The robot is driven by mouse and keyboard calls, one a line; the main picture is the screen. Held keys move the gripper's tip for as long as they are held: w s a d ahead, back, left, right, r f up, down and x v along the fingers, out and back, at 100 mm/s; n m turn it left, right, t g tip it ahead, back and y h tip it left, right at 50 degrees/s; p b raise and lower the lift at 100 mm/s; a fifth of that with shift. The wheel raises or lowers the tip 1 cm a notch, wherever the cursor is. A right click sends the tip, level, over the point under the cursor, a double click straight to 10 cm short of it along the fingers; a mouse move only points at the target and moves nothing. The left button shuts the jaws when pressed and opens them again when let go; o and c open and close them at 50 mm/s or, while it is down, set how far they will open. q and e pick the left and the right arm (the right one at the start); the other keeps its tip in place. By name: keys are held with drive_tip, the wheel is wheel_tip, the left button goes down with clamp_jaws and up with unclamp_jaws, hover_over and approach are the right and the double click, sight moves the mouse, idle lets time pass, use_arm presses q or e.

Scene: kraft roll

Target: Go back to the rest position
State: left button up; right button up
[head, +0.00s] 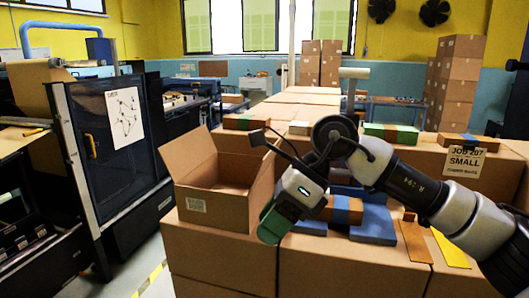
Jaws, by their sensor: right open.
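My right gripper (276,222) is open, with its arm coming in from the right. It hangs over the front of the box-covered work surface, at the right side of an open cardboard box (205,207), and covers part of that box's right side. I see nothing held in it. Whether it touches the box, I cannot tell. My left gripper is not in view.
A sign reading "JOB 207 SMALL" (464,161) stands at the right. A dark machine with a kraft roll (36,84) stands at the left. Floor shows between machine and boxes.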

drive_tip(key=s+a+m+g+y, duration=0.3)
drive_tip(key=s+a+y, duration=0.1)
drive_tip(key=a+y, duration=0.45)
drive_tip(key=w+d+f+m+t+y, duration=0.1)
drive_tip(key=w+d+m+t+y, duration=0.15)
drive_tip(key=m+t, duration=0.8)
drive_tip(key=w+d+m+t+y, duration=0.2)
drive_tip(key=d+m+t+y, duration=0.15)
drive_tip(key=m+t, duration=0.65)
drive_tip(key=s+d+f+m+t+h, duration=0.1)
drive_tip(key=d+f+m+h, duration=0.6)
drive_tip(key=f+m+h, duration=0.35)
drive_tip(key=d+f+m+t+h, duration=0.1)
drive_tip(key=d+f+m+h, duration=0.6)
drive_tip(key=f+m+h, duration=0.3)
drive_tip(key=s+d+f+m+g+h, duration=0.1)
drive_tip(key=s+d+f+m+g, duration=0.25)
drive_tip(key=s+f+g, duration=0.6)
drive_tip(key=s+d+f+m+g, duration=0.3)
drive_tip(key=s+d+f+g, duration=0.15)
drive_tip(key=s, duration=0.95)
wheel_tip(320, 180, down, 29)
drive_tip(key=s, duration=0.1)
drive_tip(key=s+d+f+g, duration=0.2)
drive_tip(key=s+f, duration=1.2)
drive_tip(key=s, duration=0.1)
drive_tip(key=shift+s+d, duration=0.35)
drive_tip(key=shift+d, duration=0.05)
